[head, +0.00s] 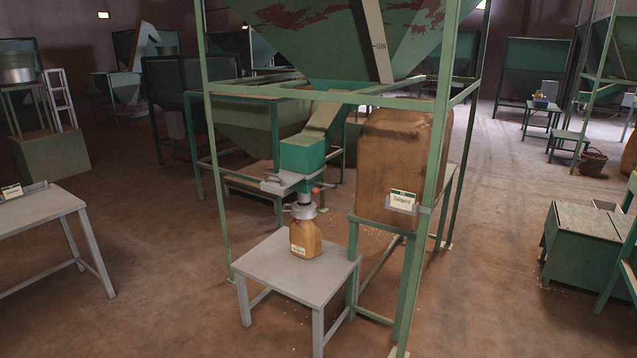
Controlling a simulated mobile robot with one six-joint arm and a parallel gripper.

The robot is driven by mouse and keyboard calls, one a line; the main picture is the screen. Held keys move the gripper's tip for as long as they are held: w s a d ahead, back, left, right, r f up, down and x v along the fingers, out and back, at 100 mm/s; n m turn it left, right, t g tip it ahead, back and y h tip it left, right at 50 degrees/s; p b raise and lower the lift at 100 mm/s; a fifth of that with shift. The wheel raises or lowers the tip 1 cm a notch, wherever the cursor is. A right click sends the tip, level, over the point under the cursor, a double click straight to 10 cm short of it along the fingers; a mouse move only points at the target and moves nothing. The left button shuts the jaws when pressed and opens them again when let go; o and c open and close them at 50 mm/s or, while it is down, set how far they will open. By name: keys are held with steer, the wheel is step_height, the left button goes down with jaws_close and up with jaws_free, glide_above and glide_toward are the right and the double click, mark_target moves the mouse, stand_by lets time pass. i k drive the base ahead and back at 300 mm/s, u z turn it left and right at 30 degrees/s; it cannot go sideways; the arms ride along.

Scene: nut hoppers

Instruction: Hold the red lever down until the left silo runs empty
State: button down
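A large green silo (340,55) with dark red patches fills the top middle of the head view, its top cut off. A pale strip (374,40) with a small mark runs down its face. A chute leads from it to a teal outlet box (303,157). A small red lever knob (316,190) sticks out to the right below this box, above a metal spout (304,209). A tan labelled bag (305,238) stands upright under the spout. I cannot see inside the silo or tell its fill level. My gripper is not in view.
The bag stands on a grey table (272,262). Green frame posts (423,215) surround the outlet. A big brown container (385,165) with a label stands on a stand to the right. Another grey table (40,209) is at left. A green box (585,225) stands at right. Floor in front is free.

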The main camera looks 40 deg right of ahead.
mark_target(316, 191)
steer(key=u, duration=0.05)
steer(key=i, duration=1)
steer(key=z, duration=0.05)
